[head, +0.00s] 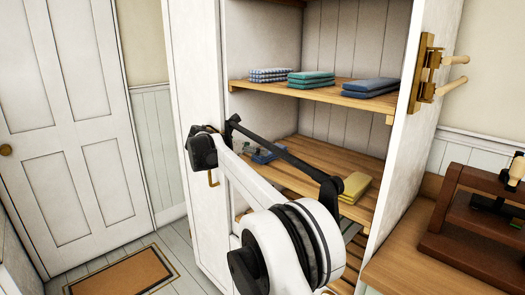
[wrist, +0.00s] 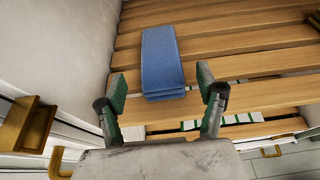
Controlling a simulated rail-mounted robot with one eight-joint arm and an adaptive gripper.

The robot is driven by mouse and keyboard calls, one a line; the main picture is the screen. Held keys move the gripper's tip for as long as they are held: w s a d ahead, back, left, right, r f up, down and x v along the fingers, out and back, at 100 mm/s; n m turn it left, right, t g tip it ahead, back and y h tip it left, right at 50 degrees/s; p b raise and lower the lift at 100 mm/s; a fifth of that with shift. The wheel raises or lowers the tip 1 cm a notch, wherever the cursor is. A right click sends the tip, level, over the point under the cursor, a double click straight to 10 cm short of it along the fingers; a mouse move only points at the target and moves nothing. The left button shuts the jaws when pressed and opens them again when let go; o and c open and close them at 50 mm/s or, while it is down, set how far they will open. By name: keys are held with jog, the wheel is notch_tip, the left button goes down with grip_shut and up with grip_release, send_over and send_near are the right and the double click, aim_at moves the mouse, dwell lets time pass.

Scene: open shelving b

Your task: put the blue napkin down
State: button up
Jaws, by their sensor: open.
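A folded blue napkin (wrist: 162,62) lies flat on wooden slats in the wrist view. My gripper (wrist: 162,87) is open, with one green-padded finger on each side of the napkin's near end. Gaps show between both fingers and the cloth.
The upper shelf (head: 315,92) holds a checked stack (head: 270,75), a teal stack (head: 311,79) and a blue stack (head: 370,87). Yellow cloths (head: 354,187) lie on the middle shelf (head: 325,160), right of my arm. A cabinet side wall (wrist: 60,45) stands close at left in the wrist view.

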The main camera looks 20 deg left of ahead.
jog(key=v, duration=0.5)
dwell(0.4)
